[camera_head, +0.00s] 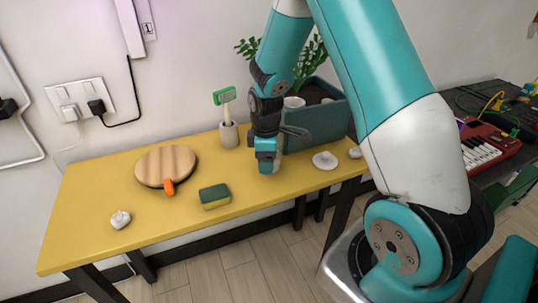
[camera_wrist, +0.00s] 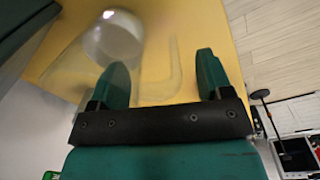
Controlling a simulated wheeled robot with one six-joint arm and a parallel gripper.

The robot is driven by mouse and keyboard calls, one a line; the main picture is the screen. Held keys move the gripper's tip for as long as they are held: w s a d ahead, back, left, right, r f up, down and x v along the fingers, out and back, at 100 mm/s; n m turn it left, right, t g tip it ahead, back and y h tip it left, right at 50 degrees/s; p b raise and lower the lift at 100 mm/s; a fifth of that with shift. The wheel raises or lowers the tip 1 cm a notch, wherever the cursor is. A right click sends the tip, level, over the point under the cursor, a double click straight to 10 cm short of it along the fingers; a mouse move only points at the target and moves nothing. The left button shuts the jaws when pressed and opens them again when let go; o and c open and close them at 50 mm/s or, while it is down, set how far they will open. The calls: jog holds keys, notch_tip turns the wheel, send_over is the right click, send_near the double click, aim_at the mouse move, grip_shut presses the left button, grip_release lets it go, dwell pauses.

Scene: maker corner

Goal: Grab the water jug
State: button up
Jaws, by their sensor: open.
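The water jug (camera_wrist: 82,74) looks clear and see-through in the wrist view, at upper left, with a pale handle loop (camera_wrist: 178,72) to its right. My gripper (camera_wrist: 162,63) is open, with its two teal fingers apart. The handle loop shows between the fingers in that view; I cannot tell whether either finger touches it. In the head view my gripper (camera_head: 267,166) points down low over the yellow table (camera_head: 100,230), in front of the teal planter (camera_head: 318,124). The jug is mostly hidden behind it there.
A green-and-yellow sponge (camera_head: 214,196), a round wooden board (camera_head: 165,165) with an orange item (camera_head: 169,187), and a cup (camera_head: 229,135) holding a green brush stand to the left. A white lump (camera_head: 325,160) lies right of the gripper.

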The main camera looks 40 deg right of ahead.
jog(key=shift+f, duration=0.25)
jog(key=c, duration=1.2)
jog(key=shift+r, duration=0.1)
